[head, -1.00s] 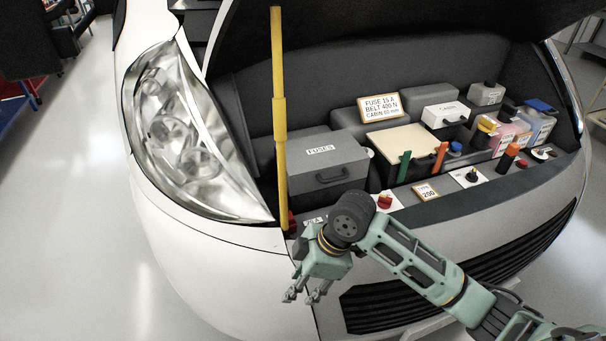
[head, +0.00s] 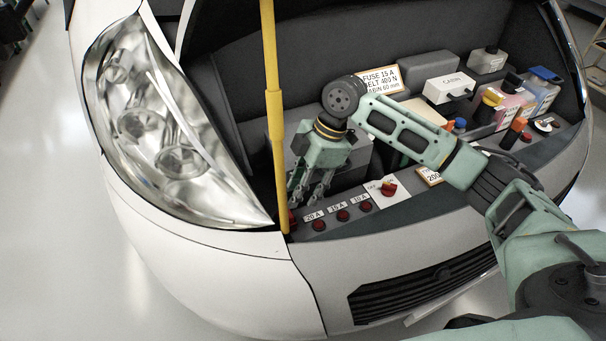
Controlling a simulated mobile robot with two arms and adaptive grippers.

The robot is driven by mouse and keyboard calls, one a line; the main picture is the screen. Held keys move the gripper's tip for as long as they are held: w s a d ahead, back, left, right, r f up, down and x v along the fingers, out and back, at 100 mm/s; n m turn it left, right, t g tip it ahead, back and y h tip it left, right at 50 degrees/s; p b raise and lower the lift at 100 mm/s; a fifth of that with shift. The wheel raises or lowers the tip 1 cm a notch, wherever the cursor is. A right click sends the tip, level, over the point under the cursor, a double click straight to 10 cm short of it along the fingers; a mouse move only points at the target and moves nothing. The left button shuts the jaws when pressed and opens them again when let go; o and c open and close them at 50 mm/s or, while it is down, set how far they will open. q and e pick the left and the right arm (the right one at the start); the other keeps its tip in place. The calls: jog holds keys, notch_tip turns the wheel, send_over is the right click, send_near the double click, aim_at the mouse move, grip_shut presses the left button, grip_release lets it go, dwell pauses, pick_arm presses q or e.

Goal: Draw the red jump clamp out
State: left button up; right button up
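I cannot make out a red jump clamp for certain. A small red part (head: 292,216) shows at the foot of the yellow prop rod, but its shape is too small to tell. My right gripper (head: 308,190) points down over the left front of the engine bay, just right of the yellow rod. Its fingers are spread, and I see nothing between them. It hides part of the grey fuse box (head: 361,158). My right arm covers most of the battery area, where only a bit of an orange handle (head: 449,126) shows. My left gripper is out of view.
The yellow prop rod (head: 272,75) stands close left of my gripper. Red fuses (head: 342,215) and a red knob (head: 389,188) line the front ledge. Bottles and a white box (head: 448,87) stand at the right. The raised hood limits room above.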

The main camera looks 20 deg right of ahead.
aim_at(288, 213)
jog(key=p+x, duration=0.1)
jog(key=x, duration=0.7)
jog(key=shift+a+f, duration=0.1)
jog(key=shift+f, duration=0.1)
jog(key=shift+w+a+f+p, duration=0.1)
jog(key=shift+a+f+p, duration=0.05)
jog(key=shift+f+p, duration=0.15)
jog(key=shift+c, duration=0.2)
jog(key=c, duration=0.9)
jog(key=o, duration=0.5)
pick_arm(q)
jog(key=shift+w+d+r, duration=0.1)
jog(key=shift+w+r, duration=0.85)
pick_arm(e)
grip_shut()
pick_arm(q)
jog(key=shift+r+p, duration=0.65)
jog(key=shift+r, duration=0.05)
pick_arm(e)
jog(key=shift+r, duration=0.65)
